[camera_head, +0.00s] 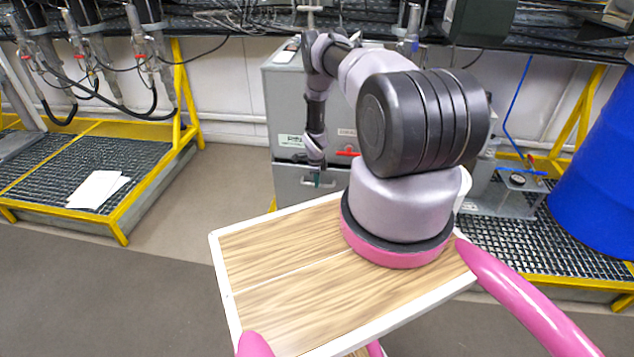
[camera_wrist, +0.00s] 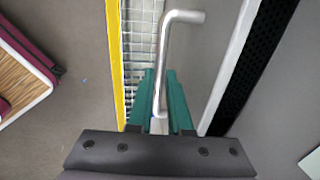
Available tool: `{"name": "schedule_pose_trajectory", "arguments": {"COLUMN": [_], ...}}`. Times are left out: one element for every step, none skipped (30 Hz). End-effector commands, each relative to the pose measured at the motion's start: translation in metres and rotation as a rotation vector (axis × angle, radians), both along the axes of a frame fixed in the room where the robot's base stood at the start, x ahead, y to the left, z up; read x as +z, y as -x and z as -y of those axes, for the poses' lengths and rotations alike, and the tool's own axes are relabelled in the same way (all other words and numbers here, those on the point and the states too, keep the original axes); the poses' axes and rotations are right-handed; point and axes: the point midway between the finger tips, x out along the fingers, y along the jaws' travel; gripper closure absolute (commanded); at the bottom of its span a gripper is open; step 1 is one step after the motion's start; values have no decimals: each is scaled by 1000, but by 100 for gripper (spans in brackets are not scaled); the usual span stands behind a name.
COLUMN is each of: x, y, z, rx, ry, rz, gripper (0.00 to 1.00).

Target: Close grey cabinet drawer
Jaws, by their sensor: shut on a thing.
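The grey cabinet (camera_head: 285,95) stands against the back wall, partly hidden behind my arm. Its lower grey drawer (camera_head: 292,187) shows left of my arm's base. The grey drawer front also shows in the wrist view (camera_wrist: 214,55), with a pale edge along its right side. A dark strip lies between that edge and another grey surface further right. My gripper (camera_head: 317,181) is at the drawer front. In the wrist view, the teal fingers of my gripper (camera_wrist: 160,92) are shut on the silver bar handle (camera_wrist: 167,50), one on each side of it.
A yellow-edged grating platform (camera_head: 95,165) with white papers (camera_head: 97,189) stands at left. Another yellow-framed grating (camera_head: 520,255) and a blue drum (camera_head: 600,165) are at right. Bare floor (camera_head: 220,170) lies between the left platform and the cabinet.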

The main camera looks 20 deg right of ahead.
Motion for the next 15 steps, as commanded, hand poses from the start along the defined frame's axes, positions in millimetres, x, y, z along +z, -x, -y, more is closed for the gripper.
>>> {"name": "schedule_pose_trajectory", "arguments": {"x": [0,0,0,-1,-1,-1,0,0,0,0,0,0,0,0,0], "y": [-4,-8,-13,-17,-21,-26,-29,-31,-34,-35,-35,-36,-36,-36,-37], "z": [4,6,10,13,15,18,20,21,23,24,24,25,25,25,25], "rx": [-1,-3,-3,-3,-3,-2,-3,-1,-1,0,0,1,1,1,2], "ry": [2,3,4,4,4,3,2,3,1,1,1,1,1,1,1], "rz": [3,5,5,6,5,5,4,4,4,3,3,3,4,4,5], "gripper": [100,100,100,100,100,100,100,100,100,100,100,100,100,100,100]}}
